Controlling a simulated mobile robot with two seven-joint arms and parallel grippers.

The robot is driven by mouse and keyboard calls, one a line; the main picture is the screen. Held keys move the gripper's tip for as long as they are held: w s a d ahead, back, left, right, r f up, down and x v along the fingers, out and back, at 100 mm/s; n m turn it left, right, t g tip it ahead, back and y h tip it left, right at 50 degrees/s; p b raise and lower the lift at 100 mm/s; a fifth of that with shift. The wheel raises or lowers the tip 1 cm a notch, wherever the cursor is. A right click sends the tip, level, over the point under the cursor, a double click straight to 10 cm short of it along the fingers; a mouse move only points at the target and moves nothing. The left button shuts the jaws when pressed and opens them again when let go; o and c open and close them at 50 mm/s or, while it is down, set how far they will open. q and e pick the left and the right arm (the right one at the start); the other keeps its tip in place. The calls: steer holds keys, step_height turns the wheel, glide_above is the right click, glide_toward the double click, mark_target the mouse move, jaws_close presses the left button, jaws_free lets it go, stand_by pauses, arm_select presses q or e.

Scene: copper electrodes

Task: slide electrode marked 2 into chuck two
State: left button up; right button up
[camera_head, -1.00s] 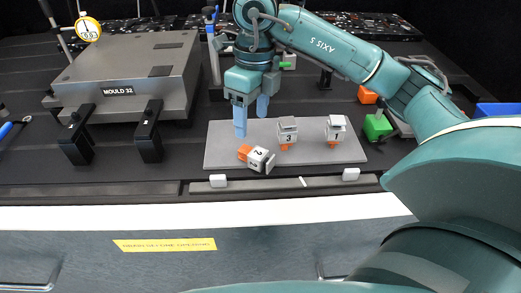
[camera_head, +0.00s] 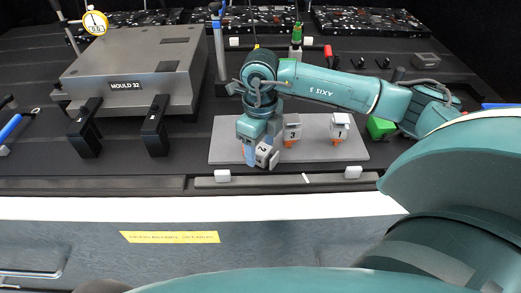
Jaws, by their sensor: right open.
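The electrode marked 2 (camera_head: 266,155), a small grey block, lies tipped on its side near the front of a grey plate (camera_head: 227,127). Electrode 3 (camera_head: 292,127) and electrode 1 (camera_head: 339,125) stand upright on the same plate, to the right. I cannot make out a chuck marked two. My left gripper is not in view.
A large grey mould block (camera_head: 133,75) marked MOULD 32 stands at the left with black clamps (camera_head: 155,130) at its front. A green block (camera_head: 380,127) sits right of the plate. Small white blocks (camera_head: 222,175) lie at the bench's front edge.

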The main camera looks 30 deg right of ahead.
steer(key=shift+f, duration=0.7)
steer(key=shift+c, duration=0.4)
steer(key=shift+r, duration=0.1)
jaws_close()
